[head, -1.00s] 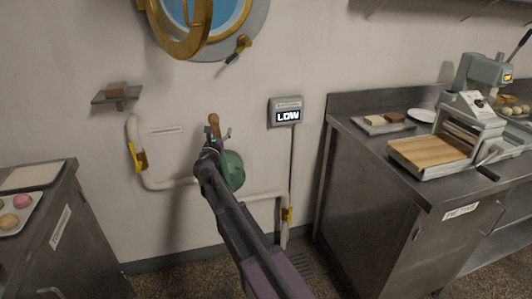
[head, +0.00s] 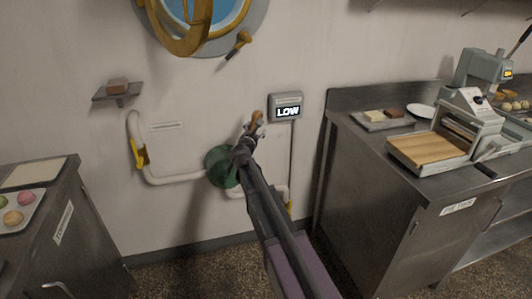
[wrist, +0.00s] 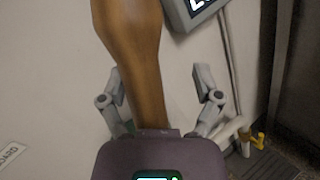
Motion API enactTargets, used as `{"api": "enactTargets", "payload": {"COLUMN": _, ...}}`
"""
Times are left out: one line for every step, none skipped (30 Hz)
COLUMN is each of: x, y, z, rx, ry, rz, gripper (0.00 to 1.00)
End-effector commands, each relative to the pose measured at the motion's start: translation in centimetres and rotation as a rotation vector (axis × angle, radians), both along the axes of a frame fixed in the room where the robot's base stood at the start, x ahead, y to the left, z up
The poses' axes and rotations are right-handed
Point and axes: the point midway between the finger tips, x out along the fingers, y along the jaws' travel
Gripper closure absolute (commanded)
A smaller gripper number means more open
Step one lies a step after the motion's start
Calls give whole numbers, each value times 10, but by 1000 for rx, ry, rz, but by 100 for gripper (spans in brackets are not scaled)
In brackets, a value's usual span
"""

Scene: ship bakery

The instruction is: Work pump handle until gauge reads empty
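The pump is a green round body (head: 218,165) on white pipes against the wall. Its wooden handle (head: 257,117) leans up and right in the head view and fills the upper middle of the wrist view (wrist: 135,45). My gripper (head: 251,131) is at the handle. In the wrist view its fingers (wrist: 158,80) stand spread on both sides of the wood, the left one close to it, the right one with a visible gap. The gauge (head: 286,107) right of the handle reads LOW. My arm hides part of the pump and the lower pipe.
A steel counter (head: 378,165) on the right carries a press with a wooden board (head: 427,152). A counter (head: 75,220) with a tray stands at the left. A small wall shelf (head: 118,97) and a brass-rimmed porthole (head: 240,20) are above the pipes.

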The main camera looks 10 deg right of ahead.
Motion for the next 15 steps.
{"api": "enactTargets", "payload": {"x": 0, "y": -9, "z": -4, "rx": 26, "ry": 3, "rz": -5, "gripper": 22}}
{"api": "enactTargets", "payload": {"x": 0, "y": -13, "z": -5, "rx": 41, "ry": 4, "rz": -5, "gripper": 22}}
{"api": "enactTargets", "payload": {"x": 1, "y": -18, "z": -8, "rx": 62, "ry": 6, "rz": -4, "gripper": 22}}
{"api": "enactTargets", "payload": {"x": -3, "y": -17, "z": -8, "rx": 69, "ry": 8, "rz": -2, "gripper": 22}}
{"api": "enactTargets", "payload": {"x": -9, "y": -13, "z": -8, "rx": 66, "ry": 7, "rz": -1, "gripper": 22}}
{"api": "enactTargets", "payload": {"x": -15, "y": -10, "z": -8, "rx": 65, "ry": 7, "rz": -1, "gripper": 22}}
{"api": "enactTargets", "payload": {"x": -19, "y": -8, "z": -8, "rx": 65, "ry": 7, "rz": -1, "gripper": 22}}
{"api": "enactTargets", "payload": {"x": -23, "y": -6, "z": -7, "rx": 64, "ry": 7, "rz": -1, "gripper": 22}}
{"api": "enactTargets", "payload": {"x": -28, "y": -4, "z": -8, "rx": 63, "ry": 7, "rz": 0, "gripper": 22}}
{"api": "enactTargets", "payload": {"x": -31, "y": -1, "z": -8, "rx": 63, "ry": 7, "rz": 0, "gripper": 22}}
{"api": "enactTargets", "payload": {"x": -35, "y": 1, "z": -7, "rx": 63, "ry": 7, "rz": 1, "gripper": 22}}
{"api": "enactTargets", "payload": {"x": -40, "y": 3, "z": -7, "rx": 62, "ry": 7, "rz": 1, "gripper": 22}}
{"api": "enactTargets", "payload": {"x": -44, "y": 5, "z": -7, "rx": 62, "ry": 7, "rz": 1, "gripper": 22}}
{"api": "enactTargets", "payload": {"x": -48, "y": 7, "z": -7, "rx": 63, "ry": 8, "rz": 0, "gripper": 22}}
{"api": "enactTargets", "payload": {"x": -53, "y": 9, "z": -7, "rx": 62, "ry": 7, "rz": -1, "gripper": 22}}
